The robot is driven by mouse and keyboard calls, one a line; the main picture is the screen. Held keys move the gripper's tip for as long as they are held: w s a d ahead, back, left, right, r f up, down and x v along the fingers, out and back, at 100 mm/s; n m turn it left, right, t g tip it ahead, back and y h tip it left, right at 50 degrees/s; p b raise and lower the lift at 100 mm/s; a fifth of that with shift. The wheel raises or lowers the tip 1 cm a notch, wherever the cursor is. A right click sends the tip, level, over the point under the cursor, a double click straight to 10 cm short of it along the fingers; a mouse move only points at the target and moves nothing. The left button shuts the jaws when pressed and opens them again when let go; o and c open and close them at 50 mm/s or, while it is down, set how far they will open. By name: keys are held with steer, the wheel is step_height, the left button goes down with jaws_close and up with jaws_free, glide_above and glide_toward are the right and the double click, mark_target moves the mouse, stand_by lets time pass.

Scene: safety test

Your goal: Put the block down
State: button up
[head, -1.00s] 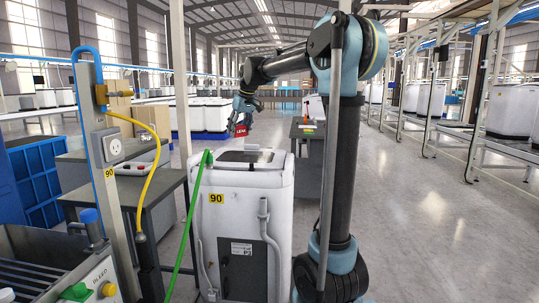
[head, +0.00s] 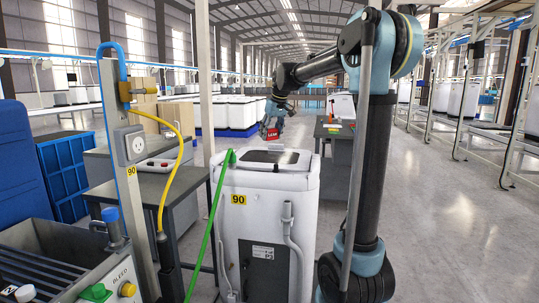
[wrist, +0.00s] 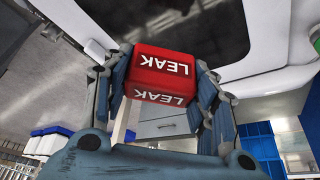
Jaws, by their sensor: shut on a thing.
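The block is a red cube with white "LEAK" lettering (wrist: 163,75). In the head view the block (head: 268,133) is small, above and behind the white machine numbered 90 (head: 262,205). My gripper (wrist: 160,85) is shut on the block, with a finger on each side of it. In the head view my gripper (head: 272,122) hangs down from my arm. The machine's dark lid window (head: 270,157) lies below and in front of the block. In the wrist view a dark panel in a white frame (wrist: 200,25) fills the top. The gap beneath the block is hard to judge.
A grey workbench (head: 335,135) with small items stands behind right. A green hose (head: 212,210) runs down the machine's left side. A post with a yellow cable (head: 130,175) and another grey table (head: 165,180) stand left. Open floor (head: 430,200) lies right.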

mark_target(269, 156)
steer(key=shift+f, duration=3.65)
steer(key=shift+f, duration=0.1)
steer(key=o, duration=1.1)
steer(key=shift+c, duration=0.2)
steer(key=v, duration=1.2)
steer(key=shift+s, duration=0.15)
